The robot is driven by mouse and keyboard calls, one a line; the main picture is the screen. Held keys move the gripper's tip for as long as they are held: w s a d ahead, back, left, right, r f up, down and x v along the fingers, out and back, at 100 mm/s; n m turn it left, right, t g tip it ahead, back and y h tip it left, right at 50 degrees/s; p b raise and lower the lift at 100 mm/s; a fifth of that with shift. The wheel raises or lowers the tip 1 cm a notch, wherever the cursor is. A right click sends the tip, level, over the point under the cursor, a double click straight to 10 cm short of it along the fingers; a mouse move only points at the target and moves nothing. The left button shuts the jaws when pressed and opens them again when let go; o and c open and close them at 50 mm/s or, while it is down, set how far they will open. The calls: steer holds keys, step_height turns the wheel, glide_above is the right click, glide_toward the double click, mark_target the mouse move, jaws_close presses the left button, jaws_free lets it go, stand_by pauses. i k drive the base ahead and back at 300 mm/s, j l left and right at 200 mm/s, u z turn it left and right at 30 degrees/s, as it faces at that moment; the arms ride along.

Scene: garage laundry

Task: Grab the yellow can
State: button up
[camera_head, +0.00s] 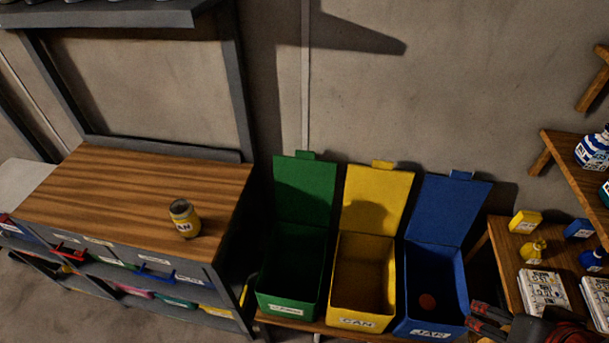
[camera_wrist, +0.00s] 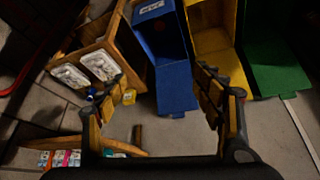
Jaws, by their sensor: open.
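The yellow can (camera_head: 185,218) stands upright on the wooden top of the workbench (camera_head: 120,190), near its right front part, in the head view. It has a label with dark letters. My gripper (camera_wrist: 160,105) shows in the wrist view with its two fingers wide apart and nothing between them. In the head view a part of my arm shows at the bottom right, well to the right of the can. The can does not show in the wrist view.
Open green (camera_head: 290,270), yellow (camera_head: 362,280) and blue (camera_head: 432,285) bins stand right of the workbench, lids raised. A wooden shelf unit (camera_head: 510,255) with bottles and boxes is at the right. A grey shelf (camera_head: 110,17) hangs over the workbench. The workbench top around the can is clear.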

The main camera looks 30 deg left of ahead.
mark_target(183, 212)
steer(key=u, duration=2.3)
steer(key=i+j, duration=0.25)
steer(key=j, duration=0.2)
steer(key=i+j, duration=0.2)
steer(key=j, duration=0.2)
